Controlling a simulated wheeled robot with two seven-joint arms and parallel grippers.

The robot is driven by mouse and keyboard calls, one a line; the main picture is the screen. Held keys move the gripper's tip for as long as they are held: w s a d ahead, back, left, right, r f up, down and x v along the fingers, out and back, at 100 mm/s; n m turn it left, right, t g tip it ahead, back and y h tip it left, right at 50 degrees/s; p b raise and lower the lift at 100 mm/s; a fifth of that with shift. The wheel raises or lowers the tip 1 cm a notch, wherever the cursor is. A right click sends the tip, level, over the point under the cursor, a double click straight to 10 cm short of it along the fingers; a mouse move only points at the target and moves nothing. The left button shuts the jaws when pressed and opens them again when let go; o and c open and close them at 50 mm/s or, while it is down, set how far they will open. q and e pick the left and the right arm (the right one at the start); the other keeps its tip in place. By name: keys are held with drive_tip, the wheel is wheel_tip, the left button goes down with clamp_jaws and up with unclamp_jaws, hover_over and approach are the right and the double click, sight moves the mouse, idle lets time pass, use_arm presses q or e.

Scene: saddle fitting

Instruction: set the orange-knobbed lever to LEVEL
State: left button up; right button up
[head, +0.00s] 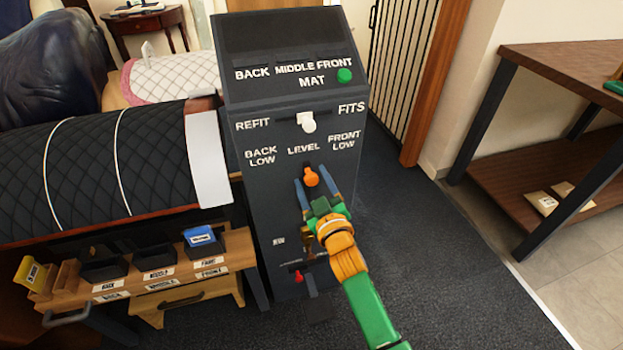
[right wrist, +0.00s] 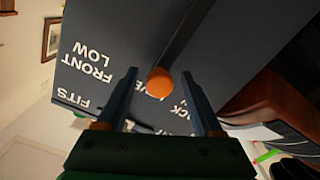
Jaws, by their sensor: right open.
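The orange-knobbed lever (head: 311,177) is on the front of the dark control cabinet (head: 265,190). Its knob shows below the LEVEL label (head: 303,149), between BACK LOW (head: 261,156) and FRONT LOW (head: 344,140). My right gripper (head: 313,174) is open, with its blue fingers on either side of the knob. In the right wrist view the orange knob (right wrist: 159,83) lies between the two fingertips (right wrist: 160,73), with a visible gap on each side. Whether a finger touches the lever behind the knob cannot be told. My left gripper is out of view.
A white lever (head: 307,122) sits above, between REFIT and FITS. A green button (head: 344,75) is on the cabinet top. A red knob (head: 298,276) is low down. A saddle (head: 95,170) and labelled bins (head: 155,256) stand left. A brown table (head: 560,60) stands right; floor between is clear.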

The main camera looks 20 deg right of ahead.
drive_tip(key=s, duration=0.6)
drive_tip(key=shift+s+p, duration=0.2)
drive_tip(key=shift+p, duration=0.1)
drive_tip(key=shift+f, duration=0.1)
drive_tip(key=s+f+m+g+p, duration=0.1)
drive_tip(key=s+f+g+p, duration=0.5)
drive_tip(key=f, duration=0.5)
drive_tip(key=s+f+g+p, duration=0.2)
drive_tip(key=s+f+g, duration=0.1)
drive_tip(key=s+f, duration=0.6)
drive_tip(key=s+d+f+g+p, duration=0.1)
drive_tip(key=s+f+g, duration=0.1)
drive_tip(key=s, duration=0.6)
drive_tip(key=s+d+f+m+g+p, duration=0.1)
drive_tip(key=s+d+f+g, duration=0.1)
drive_tip(key=s, duration=0.5)
drive_tip(key=s+d+f+m+g+p, duration=0.1)
drive_tip(key=s+f+g, duration=0.3)
drive_tip(key=s, duration=0.4)
drive_tip(key=shift+s+d+f+h, duration=0.35)
drive_tip(key=shift+d+f, duration=0.2)
drive_tip(key=shift+d, duration=0.2)
drive_tip(key=shift+w, duration=0.1)
